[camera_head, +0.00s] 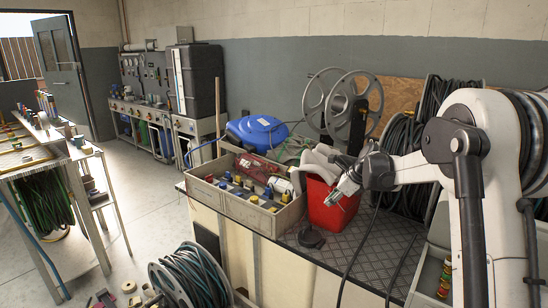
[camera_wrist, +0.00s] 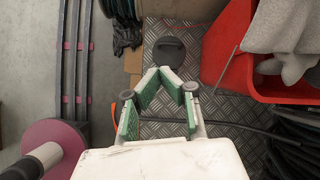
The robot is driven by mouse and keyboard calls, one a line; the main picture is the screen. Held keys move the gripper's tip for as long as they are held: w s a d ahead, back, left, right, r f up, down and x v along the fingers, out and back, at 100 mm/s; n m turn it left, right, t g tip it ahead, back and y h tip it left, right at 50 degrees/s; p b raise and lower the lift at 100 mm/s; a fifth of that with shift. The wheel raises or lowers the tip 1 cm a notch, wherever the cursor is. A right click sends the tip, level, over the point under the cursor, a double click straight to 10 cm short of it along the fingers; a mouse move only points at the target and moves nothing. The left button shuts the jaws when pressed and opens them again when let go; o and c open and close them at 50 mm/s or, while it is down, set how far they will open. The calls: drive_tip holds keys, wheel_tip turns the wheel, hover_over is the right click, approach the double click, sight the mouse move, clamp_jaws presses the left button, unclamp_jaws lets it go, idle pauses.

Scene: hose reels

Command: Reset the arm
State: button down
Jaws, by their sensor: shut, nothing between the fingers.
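My gripper (camera_head: 338,197) hangs beside the red bucket (camera_head: 328,212) in the head view, at the end of my arm reaching in from the right. In the wrist view my gripper (camera_wrist: 164,76) has its two green-padded fingers angled in toward each other at the tips, with nothing between them. Below it is a metal tread-plate bench top (camera_head: 368,248) with a round black disc (camera_wrist: 168,50) on it. The red bucket (camera_wrist: 222,58) with grey cloth (camera_wrist: 265,25) in it is to the right of the fingers in the wrist view.
A divided crate of connectors (camera_head: 236,205) stands left of the bucket. A blue case (camera_head: 257,131) and a large grey reel (camera_head: 340,105) are behind. Coiled dark hoses (camera_head: 402,160) crowd my arm. A teal hose reel (camera_head: 190,280) stands on the floor in front.

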drive_tip(key=s+a+r+n+h, duration=0.1)
drive_tip(key=s+r+n, duration=0.3)
drive_tip(key=s, duration=0.4)
drive_tip(key=s+a+r+n+t+h, duration=0.1)
drive_tip(key=s+a+r+n, duration=0.15)
drive_tip(key=s+r, duration=0.35)
drive_tip(key=s+r+n, duration=0.3)
drive_tip(key=s+n, duration=0.1)
drive_tip(key=s, duration=0.5)
drive_tip(key=s+f+n+h, duration=0.1)
drive_tip(key=s+n, duration=0.5)
drive_tip(key=s, duration=0.6)
drive_tip(key=s+f+n+t+h, duration=0.1)
drive_tip(key=s+f+n, duration=0.2)
drive_tip(key=s+n, duration=0.3)
drive_tip(key=s, duration=0.5)
drive_tip(key=shift+s+f+n+t+h, duration=0.3)
drive_tip(key=shift+s+f+n+h, duration=0.05)
drive_tip(key=shift+s+h, duration=0.05)
drive_tip(key=shift+r, duration=0.1)
